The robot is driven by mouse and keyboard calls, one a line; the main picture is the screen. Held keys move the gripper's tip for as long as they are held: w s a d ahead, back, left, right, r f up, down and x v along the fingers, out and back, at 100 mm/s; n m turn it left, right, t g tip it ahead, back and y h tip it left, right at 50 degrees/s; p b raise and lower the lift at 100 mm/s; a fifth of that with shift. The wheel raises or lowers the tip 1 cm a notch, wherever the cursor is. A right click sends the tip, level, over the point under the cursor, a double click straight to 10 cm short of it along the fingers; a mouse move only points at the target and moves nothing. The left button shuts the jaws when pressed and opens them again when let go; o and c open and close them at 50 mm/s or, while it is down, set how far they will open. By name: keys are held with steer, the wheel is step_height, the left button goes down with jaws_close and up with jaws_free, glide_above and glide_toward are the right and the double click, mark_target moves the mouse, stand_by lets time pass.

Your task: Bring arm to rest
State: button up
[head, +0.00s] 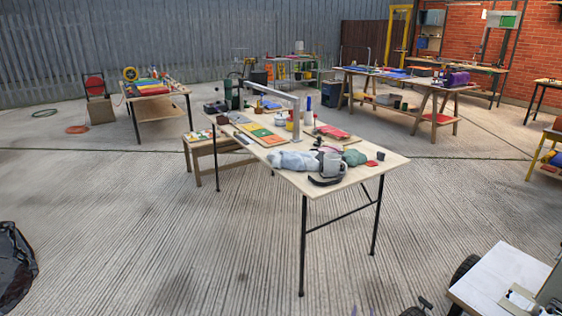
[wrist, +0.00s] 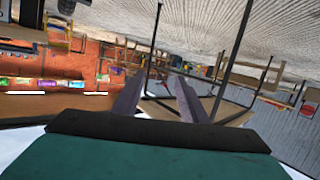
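My gripper (wrist: 158,92) shows in the wrist view, with its two purplish-grey fingers spread apart. It is open, and nothing shows between the fingers. The wrist view is upside down, with the ridged ground at the top and the brick wall lower down. Table legs and a wooden shelf show beyond the fingers, apart from them. In the head view I cannot make out my gripper; only part of my own white-topped base shows at the lower right.
More worktables stand behind. A black bag (head: 14,265) lies at left.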

steer(key=s+a+f+n+g+y+p, duration=0.2)
steer(key=s+a+f+g+y+p, duration=0.15)
steer(key=s+a, duration=0.35)
steer(key=s+a+f+n+g+y+p, duration=0.1)
steer(key=s+a+f+g+y+p, duration=0.15)
steer(key=s+a+g+p, duration=0.35)
steer(key=s+g+h+b, duration=0.1)
steer(key=s+g, duration=0.9)
steer(key=s, duration=1.4)
steer(key=shift+s+r, duration=0.3)
